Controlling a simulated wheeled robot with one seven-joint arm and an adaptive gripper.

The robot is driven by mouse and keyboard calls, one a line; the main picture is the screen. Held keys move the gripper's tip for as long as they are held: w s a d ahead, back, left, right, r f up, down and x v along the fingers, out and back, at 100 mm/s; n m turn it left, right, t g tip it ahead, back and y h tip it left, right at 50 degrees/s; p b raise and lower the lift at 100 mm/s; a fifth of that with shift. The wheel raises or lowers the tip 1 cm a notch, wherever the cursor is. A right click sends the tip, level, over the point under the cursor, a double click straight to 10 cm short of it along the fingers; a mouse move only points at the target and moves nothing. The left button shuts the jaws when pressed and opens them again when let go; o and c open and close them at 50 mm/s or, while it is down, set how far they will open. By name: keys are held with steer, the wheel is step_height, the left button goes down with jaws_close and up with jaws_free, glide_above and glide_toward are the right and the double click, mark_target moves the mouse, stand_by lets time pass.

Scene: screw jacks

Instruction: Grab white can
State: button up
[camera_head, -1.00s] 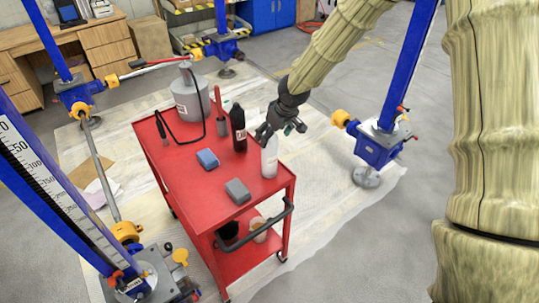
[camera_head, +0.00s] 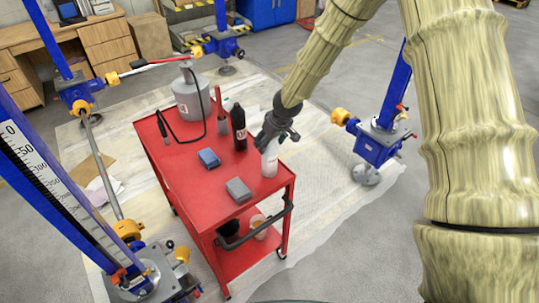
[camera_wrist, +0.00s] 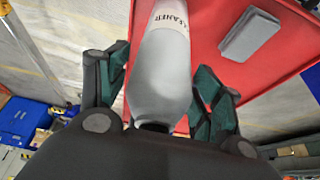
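The white can (camera_head: 269,160) stands upright on the near right corner of the red cart top. It is a pale bottle shape, and in the wrist view the can (camera_wrist: 160,75) shows printed lettering. My gripper (camera_head: 268,141) is at the upper part of the can, reaching down from above. In the wrist view the two fingers of my gripper (camera_wrist: 160,88) stand on either side of the can, apart and close to its sides. Firm contact cannot be made out. The can's top end is partly hidden by the gripper body.

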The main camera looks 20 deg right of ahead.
jaws_close()
steer(key=shift+r, duration=0.15)
